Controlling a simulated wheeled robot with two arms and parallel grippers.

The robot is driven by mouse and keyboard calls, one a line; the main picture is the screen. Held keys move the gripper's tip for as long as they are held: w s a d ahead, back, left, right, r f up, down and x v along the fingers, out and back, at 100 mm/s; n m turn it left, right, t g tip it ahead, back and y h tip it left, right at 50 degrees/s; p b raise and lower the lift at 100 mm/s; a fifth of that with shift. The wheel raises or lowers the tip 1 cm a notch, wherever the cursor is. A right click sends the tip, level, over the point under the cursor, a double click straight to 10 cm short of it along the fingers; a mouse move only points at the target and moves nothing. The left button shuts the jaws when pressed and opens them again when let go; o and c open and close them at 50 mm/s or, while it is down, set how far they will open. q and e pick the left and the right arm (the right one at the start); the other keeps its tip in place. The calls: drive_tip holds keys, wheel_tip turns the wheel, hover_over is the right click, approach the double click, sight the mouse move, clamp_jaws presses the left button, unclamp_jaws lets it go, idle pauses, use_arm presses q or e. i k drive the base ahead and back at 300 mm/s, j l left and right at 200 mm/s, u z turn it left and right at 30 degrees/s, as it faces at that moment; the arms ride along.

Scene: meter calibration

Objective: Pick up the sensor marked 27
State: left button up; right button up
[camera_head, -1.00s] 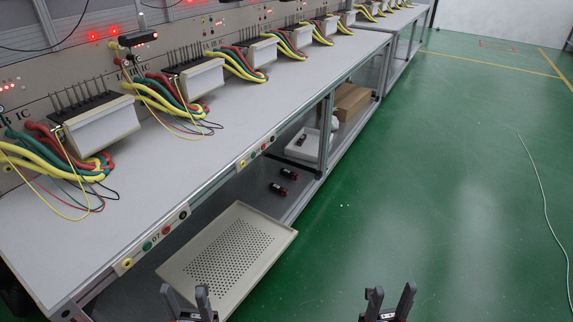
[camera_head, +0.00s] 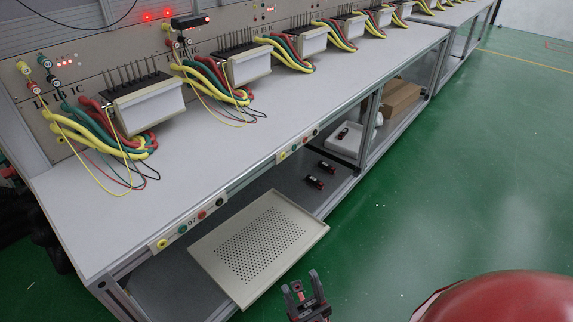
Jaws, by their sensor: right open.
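Two small dark cylinders with red bands lie on the lower shelf under the bench, a nearer one (camera_head: 314,182) and a farther one (camera_head: 327,167). A similar small dark object (camera_head: 343,133) sits in a white tray farther back. I cannot read a number on any of them, so I cannot tell which is marked 27. My right gripper (camera_head: 304,284) is open and empty at the bottom of the view, in front of the perforated tray and well apart from the cylinders. My left gripper is not in view.
A beige perforated tray (camera_head: 203,262) juts out from the lower shelf. The bench top (camera_head: 230,135) above carries meters with cable bundles. A frame post (camera_head: 366,127) stands beyond the cylinders, with a cardboard box (camera_head: 401,96) behind.

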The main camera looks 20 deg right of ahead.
sight(328, 168)
drive_tip(key=l+u, duration=0.35)
drive_tip(key=l, duration=0.3)
drive_tip(key=l+u, duration=0.3)
drive_tip(key=l, duration=0.35)
drive_tip(key=k+l+u, duration=0.2)
drive_tip(key=l+u, duration=0.15)
drive_tip(key=l, duration=1.95)
drive_tip(key=i, duration=0.6)
drive_tip(key=u, duration=0.05)
